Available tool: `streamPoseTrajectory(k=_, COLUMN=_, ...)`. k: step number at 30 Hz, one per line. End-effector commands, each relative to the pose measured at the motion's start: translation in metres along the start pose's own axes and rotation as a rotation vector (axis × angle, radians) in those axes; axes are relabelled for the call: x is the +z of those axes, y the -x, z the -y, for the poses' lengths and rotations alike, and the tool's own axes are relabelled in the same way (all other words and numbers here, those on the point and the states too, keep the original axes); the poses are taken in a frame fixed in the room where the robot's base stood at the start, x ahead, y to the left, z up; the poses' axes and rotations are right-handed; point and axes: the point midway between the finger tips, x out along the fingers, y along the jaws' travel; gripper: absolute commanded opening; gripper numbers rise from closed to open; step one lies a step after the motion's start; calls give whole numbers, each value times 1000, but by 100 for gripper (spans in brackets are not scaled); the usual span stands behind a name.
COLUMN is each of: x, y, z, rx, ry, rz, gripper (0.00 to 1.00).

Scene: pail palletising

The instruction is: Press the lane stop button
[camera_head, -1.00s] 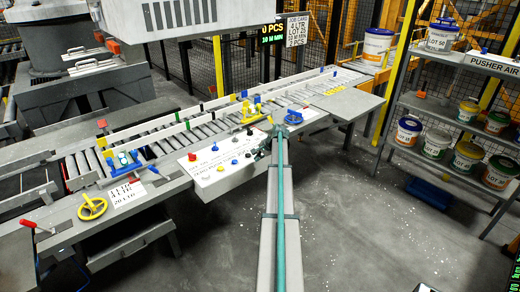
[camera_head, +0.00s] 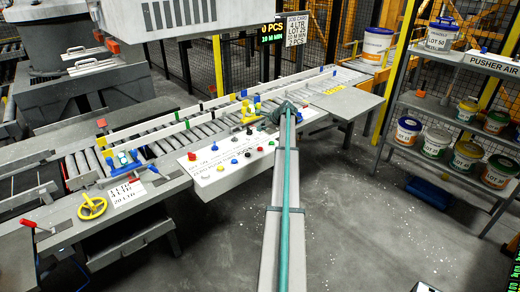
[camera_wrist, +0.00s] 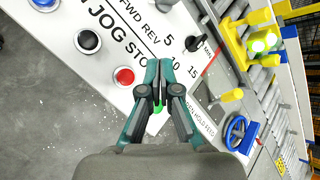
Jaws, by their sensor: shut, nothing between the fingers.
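The grey-white control panel (camera_head: 207,184) on the front of the conveyor carries several buttons. A red button (camera_head: 260,148) sits near its right part; in the wrist view this red button (camera_wrist: 124,76) lies left of my fingers, near printed text reading "JOG STO", partly cut off by my gripper. A black button (camera_wrist: 87,41) and a blue one (camera_wrist: 45,3) are farther left. My gripper (camera_wrist: 158,101) is shut and empty above the panel, over a green button (camera_wrist: 158,109) that is mostly hidden. Contact cannot be told. In the head view my arm hides the fingers.
Another red button (camera_head: 192,156) is at the panel's left end. A black selector knob (camera_wrist: 196,42), yellow fittings (camera_wrist: 262,41) and a blue handwheel (camera_wrist: 240,133) are right of my fingers. Shelves with pails (camera_head: 437,142) stand at the right. The floor before the panel is clear.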

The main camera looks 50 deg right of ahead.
Motion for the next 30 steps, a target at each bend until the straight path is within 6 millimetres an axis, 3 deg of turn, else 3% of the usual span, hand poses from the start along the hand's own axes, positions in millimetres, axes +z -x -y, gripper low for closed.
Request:
streamPoseTrajectory(k=11, x=-8, y=-11, z=-8, rx=0, ry=2, rz=0, gripper=0)
streamPoseTrajectory(k=30, x=-43, y=-59, z=-43, rx=0, ry=2, rz=0, gripper=0)
